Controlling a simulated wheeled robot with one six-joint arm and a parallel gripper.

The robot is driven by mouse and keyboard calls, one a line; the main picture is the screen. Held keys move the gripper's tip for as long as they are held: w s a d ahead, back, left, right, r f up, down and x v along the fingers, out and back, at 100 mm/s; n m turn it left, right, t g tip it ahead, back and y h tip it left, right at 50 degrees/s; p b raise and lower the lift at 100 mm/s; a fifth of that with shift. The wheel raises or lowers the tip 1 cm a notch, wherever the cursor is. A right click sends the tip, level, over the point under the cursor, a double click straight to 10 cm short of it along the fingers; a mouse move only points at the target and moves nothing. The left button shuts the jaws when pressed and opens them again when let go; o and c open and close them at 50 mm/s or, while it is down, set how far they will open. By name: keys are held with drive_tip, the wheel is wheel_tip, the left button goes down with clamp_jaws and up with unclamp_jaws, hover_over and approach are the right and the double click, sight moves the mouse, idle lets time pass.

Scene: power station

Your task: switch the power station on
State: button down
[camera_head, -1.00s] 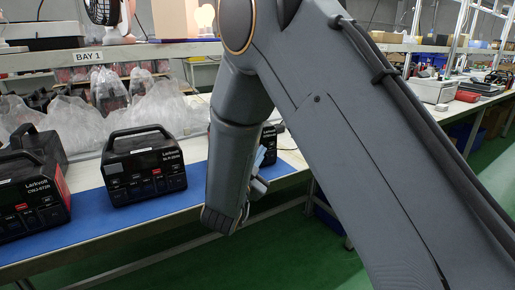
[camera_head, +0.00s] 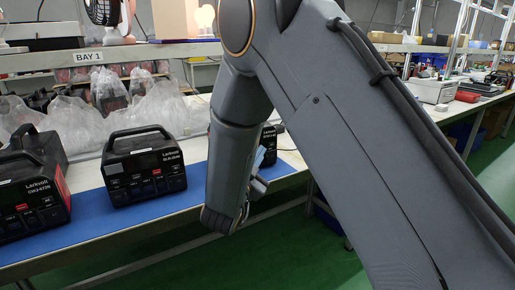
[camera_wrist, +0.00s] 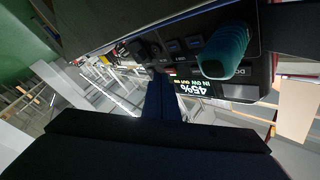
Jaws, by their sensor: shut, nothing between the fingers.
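Three black power stations stand on a blue mat: one at the left (camera_head: 30,195), one in the middle (camera_head: 145,165), and one mostly hidden behind my arm (camera_head: 269,137). In the wrist view, a power station's front panel (camera_wrist: 180,45) is close, with several buttons and sockets. Its display (camera_wrist: 192,84) is lit and reads 45% with in and out figures. Contact with a button cannot be told. The fingertips also show as a light blue piece in the head view (camera_head: 260,157).
The blue mat (camera_head: 95,215) covers the bench's front. Clear plastic bags (camera_head: 75,125) lie behind the stations, under a shelf marked BAY 1 (camera_head: 88,56). A second bench with boxes (camera_head: 432,92) stands at the right. Green floor is free in front.

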drive_tip(key=shift+s+d, duration=0.25)
drive_tip(key=shift+s, duration=0.25)
drive_tip(key=s+d+p, duration=0.2)
drive_tip(key=s+d, duration=0.1)
drive_tip(key=s, duration=0.2)
drive_tip(key=shift+s, duration=0.15)
idle(0.7)
